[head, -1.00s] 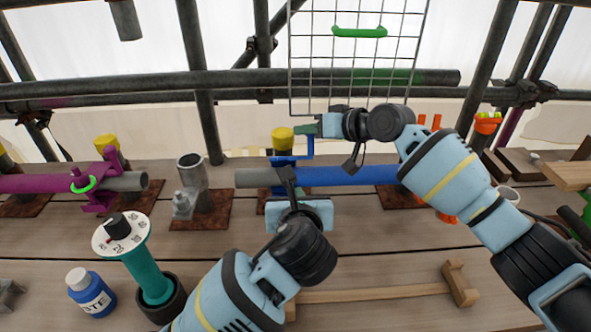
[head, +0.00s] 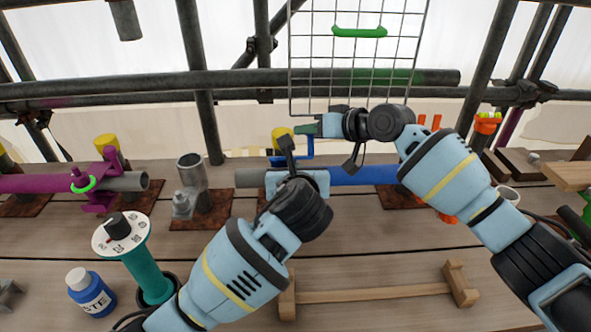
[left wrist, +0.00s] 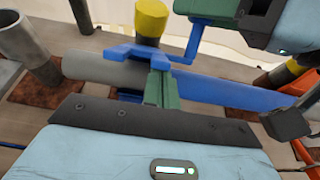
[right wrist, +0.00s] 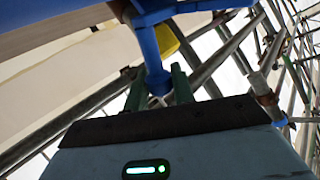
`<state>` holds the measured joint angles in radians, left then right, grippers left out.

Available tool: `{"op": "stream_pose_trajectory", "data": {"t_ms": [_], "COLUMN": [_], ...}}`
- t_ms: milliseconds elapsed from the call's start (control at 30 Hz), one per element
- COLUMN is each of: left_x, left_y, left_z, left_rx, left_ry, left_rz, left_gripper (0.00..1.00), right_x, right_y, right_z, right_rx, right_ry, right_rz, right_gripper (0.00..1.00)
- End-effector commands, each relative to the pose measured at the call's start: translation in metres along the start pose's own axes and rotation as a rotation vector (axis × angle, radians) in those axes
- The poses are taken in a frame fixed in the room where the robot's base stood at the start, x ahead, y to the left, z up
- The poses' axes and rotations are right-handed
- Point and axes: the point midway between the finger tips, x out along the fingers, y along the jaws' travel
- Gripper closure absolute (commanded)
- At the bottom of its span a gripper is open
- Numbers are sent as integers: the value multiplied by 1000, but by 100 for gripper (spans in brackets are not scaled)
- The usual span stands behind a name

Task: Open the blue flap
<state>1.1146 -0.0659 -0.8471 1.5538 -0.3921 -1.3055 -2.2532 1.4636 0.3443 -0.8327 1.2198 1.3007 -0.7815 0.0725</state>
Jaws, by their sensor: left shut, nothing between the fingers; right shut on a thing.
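A blue coupler piece, which I take for the blue flap (left wrist: 150,53), sits over the grey and blue pipe (head: 345,176). Its cranked blue arm (head: 309,149) rises toward the right gripper. My right gripper (head: 306,130) is shut on the end of this arm; the right wrist view shows the blue rod (right wrist: 150,50) meeting its green fingers (right wrist: 160,90). My left gripper (left wrist: 160,85) is shut and empty, its fingertips close to the near side of the flap; I cannot tell if they touch. In the head view my left wrist hides the fingers and most of the coupler.
A yellow-capped post (head: 282,138) stands behind the coupler. A wire mesh panel (head: 355,60) hangs above. A teal-handled dial (head: 120,234), a blue bottle (head: 90,291) and a wooden bar (head: 375,292) are on the planks. A magenta clamp (head: 102,178) is at left.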

Motion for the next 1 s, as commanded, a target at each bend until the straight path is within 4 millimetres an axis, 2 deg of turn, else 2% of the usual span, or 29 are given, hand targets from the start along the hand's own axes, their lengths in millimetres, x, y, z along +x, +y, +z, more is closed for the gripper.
{"op": "stream_pose_trajectory", "data": {"t_ms": [167, 400, 433, 600, 1000], "left_x": [2, 2, 2, 2, 2], "left_y": [0, 1, 1, 1, 0], "left_z": [12, 18, 19, 18, 13], "left_rx": [1, -2, -3, -3, 0], "left_ry": [-4, -14, -15, -14, -3], "left_rz": [1, 0, 0, 0, 0], "left_gripper": [100, 100, 100, 100, 100], "right_x": [1, 1, 1, 1, 0], "right_y": [1, 0, 0, -1, 0], "right_z": [3, 3, 3, 2, 0], "right_rx": [2, 2, 2, 1, 0], "right_ry": [-7, -8, -8, -6, -1], "right_rz": [1, 0, 0, -1, -1], "right_gripper": [100, 100, 74, 55, 55]}}
